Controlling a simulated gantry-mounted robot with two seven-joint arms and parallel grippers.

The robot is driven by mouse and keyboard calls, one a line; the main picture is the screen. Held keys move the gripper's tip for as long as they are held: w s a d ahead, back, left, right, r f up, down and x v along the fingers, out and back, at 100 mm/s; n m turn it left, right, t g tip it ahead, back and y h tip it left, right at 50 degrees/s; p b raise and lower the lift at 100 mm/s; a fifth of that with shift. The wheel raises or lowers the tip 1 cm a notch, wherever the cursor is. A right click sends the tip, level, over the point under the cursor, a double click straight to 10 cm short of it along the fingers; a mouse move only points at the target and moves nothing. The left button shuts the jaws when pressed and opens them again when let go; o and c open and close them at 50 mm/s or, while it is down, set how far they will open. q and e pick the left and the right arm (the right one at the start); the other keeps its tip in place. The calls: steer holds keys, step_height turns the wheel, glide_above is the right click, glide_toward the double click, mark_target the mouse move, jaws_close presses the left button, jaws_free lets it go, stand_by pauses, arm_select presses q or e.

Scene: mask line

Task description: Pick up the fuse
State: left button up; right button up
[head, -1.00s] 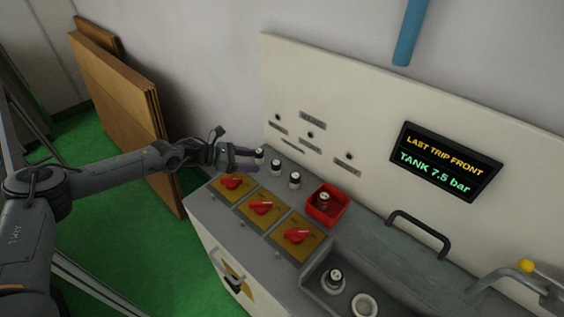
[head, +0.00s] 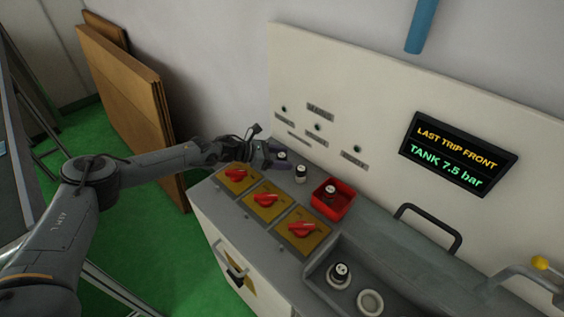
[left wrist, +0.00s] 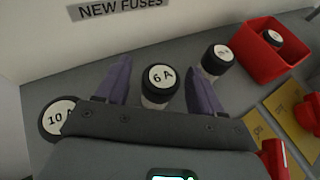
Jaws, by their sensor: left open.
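Three white-and-black fuses stand upright in a row at the back of the grey bench. The left wrist view shows the 10 A fuse (left wrist: 57,117) at left, the 6 A fuse (left wrist: 160,79) in the middle and a third fuse (left wrist: 217,60), its label unclear, at right. My left gripper (left wrist: 160,92) is open, its purple fingers on either side of the 6 A fuse with gaps visible. In the head view the left gripper (head: 276,155) reaches the middle fuse (head: 282,156). It hides the 10 A fuse there. My right gripper is not in view.
A red bin (head: 345,205) holding a fuse (head: 330,191) stands to the right. Red rotary switches (head: 266,201) on yellow plates line the front. A recessed tray (head: 320,272) holds another fuse (head: 340,272) and a white ring (head: 370,302). The panel (head: 300,70) rises behind the fuses.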

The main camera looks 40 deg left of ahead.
arm_select(q)
steer(key=c, duration=1)
steer(key=shift+c, duration=0.2)
